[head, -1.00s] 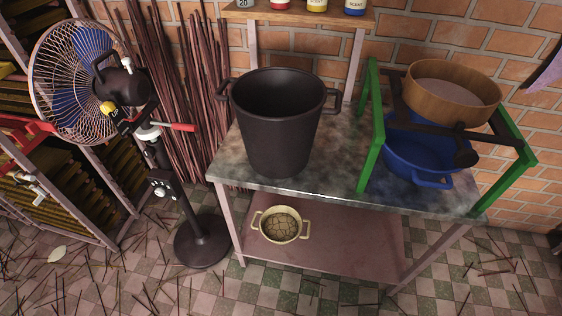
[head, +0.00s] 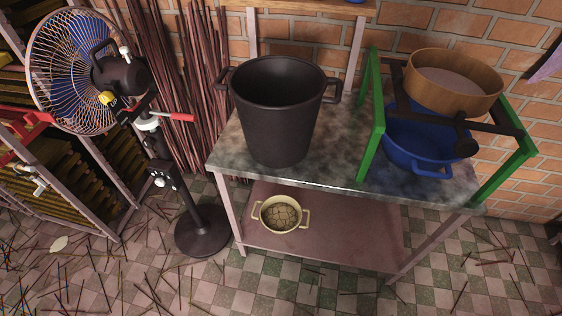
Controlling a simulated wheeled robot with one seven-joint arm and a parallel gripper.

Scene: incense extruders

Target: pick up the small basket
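My gripper does not show in the head view.
A large black pot (head: 277,115) stands on the table top (head: 345,165). Right of it, a green frame (head: 373,135) holds a wooden sieve (head: 452,85) over a blue basin (head: 420,150). A pedestal fan (head: 203,232) stands left. Sticks litter the checkered floor.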

